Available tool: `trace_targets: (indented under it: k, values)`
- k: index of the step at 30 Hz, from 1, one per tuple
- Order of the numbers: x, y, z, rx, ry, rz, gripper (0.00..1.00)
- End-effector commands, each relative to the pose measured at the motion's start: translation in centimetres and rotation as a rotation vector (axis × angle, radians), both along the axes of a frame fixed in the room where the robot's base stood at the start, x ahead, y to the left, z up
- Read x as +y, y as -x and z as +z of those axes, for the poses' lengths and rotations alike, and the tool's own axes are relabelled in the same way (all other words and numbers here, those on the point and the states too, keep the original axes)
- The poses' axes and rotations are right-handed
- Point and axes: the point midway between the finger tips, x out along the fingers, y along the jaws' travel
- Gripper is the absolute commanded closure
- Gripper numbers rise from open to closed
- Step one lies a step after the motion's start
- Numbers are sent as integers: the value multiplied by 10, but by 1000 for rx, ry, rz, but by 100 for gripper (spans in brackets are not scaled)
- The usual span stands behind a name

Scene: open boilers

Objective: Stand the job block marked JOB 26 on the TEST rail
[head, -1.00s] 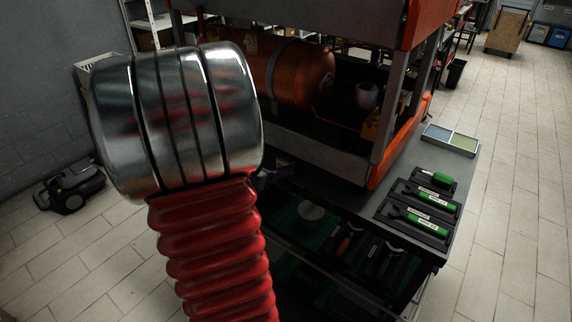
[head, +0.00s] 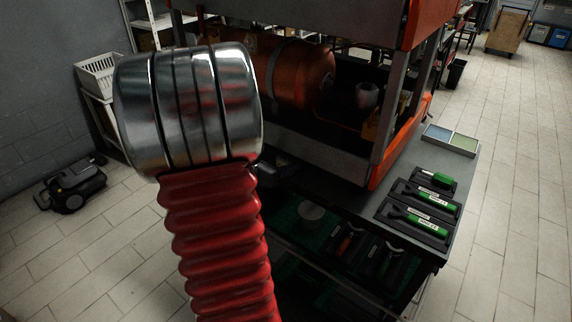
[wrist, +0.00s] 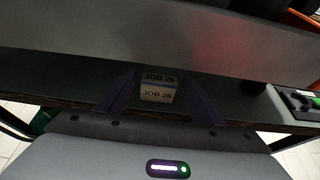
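In the wrist view, a small block (wrist: 158,94) with pale faces lettered JOB 26 sits between the two dark fingers of my gripper (wrist: 159,78). The lettering shows on two faces; the upper one is harder to read. The fingers are spread, one on each side of the block, with a gap visible beside it. I cannot tell whether the block rests on the dark bench top (wrist: 60,80) there. In the head view my arm hides the block and most of my gripper. I cannot make out a rail marked TEST in either view.
An orange boiler frame (head: 385,120) stands over the grey bench (head: 410,165). Green-handled tools (head: 432,200) lie in black trays at the bench's right, near a two-coloured tray (head: 450,140). A lower shelf (head: 310,235) holds more tools.

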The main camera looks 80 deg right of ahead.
Motion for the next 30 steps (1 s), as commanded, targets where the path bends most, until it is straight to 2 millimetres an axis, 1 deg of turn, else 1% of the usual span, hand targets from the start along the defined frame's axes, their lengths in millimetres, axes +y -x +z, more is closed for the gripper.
trace_targets:
  k: [1, 2, 17, 23, 28, 30]
  values:
    - [0, 0, 0, 0, 0, 0, 44]
    - [0, 0, 0, 0, 0, 0, 46]
    - [0, 0, 0, 0, 0, -1, 82]
    - [0, 0, 1, 0, 0, -1, 82]
    - [0, 0, 7, -2, 2, -2, 82]
    - [5, -3, 7, -1, 1, 1, 82]
